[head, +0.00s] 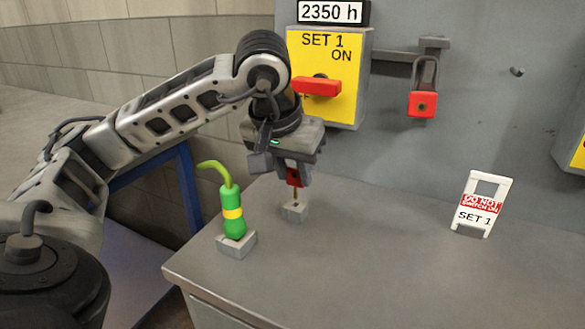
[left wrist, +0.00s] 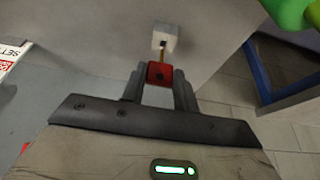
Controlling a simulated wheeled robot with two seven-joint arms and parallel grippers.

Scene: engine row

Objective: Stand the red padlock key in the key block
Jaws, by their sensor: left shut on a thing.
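My left gripper (head: 293,182) is shut on the red padlock key (head: 294,177), holding it by its red head with the thin shaft pointing down. The shaft meets the top of the small grey key block (head: 294,212) on the cabinet top. In the left wrist view the red key head (left wrist: 159,73) sits between the fingers, and the shaft reaches the dark hole of the key block (left wrist: 167,35). I cannot tell how deep the tip is. The red padlock (head: 422,104) hangs on a hasp on the panel. My right gripper is not in view.
A green tester with a yellow band (head: 232,213) stands in a grey block just left of the key block. A white "DO NOT SWITCH ON" tag (head: 481,204) stands at the right. A red switch handle (head: 316,87) sits on the yellow box behind. The cabinet top's middle is clear.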

